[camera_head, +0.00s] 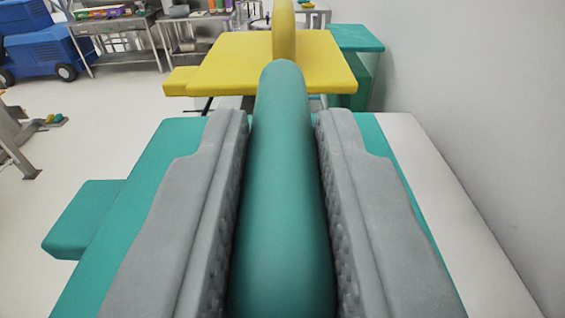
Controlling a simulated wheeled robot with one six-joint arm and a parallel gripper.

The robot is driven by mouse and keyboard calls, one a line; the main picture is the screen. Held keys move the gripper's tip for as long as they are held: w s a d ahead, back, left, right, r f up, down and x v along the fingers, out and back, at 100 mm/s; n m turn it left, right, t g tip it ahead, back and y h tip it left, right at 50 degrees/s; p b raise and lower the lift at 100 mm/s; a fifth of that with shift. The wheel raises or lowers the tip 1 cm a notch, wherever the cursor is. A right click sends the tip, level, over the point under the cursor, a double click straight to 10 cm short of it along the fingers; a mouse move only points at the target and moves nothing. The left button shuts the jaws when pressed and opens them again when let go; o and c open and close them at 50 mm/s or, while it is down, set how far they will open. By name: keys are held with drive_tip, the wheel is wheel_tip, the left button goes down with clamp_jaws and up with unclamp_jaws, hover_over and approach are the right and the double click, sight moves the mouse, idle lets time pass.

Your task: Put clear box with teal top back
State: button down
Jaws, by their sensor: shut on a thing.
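The teal top (150,217) of the box fills the lower middle of the camera view, with a teal tab sticking out at its left side. A thick teal handle (283,200) runs along its middle, away from me. My gripper (282,130) has its two grey fingers on either side of this handle and is shut on it. The fingers hide part of the lid. The clear body of the box is below the lid and does not show.
A bin with a yellow top (227,65) and yellow handle stands straight ahead, with another teal top (356,38) behind it. A white wall (465,100) is close on the right. Open floor (120,120) lies to the left. Metal tables and a blue machine (42,50) stand farther back.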

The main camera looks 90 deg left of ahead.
drive_tip(key=c, duration=1.3)
unclamp_jaws()
drive_tip(key=shift+r, duration=0.1)
drive_tip(key=d, duration=1.2)
drive_tip(key=shift+s+r, duration=0.2)
drive_tip(key=shift+r, duration=0.1)
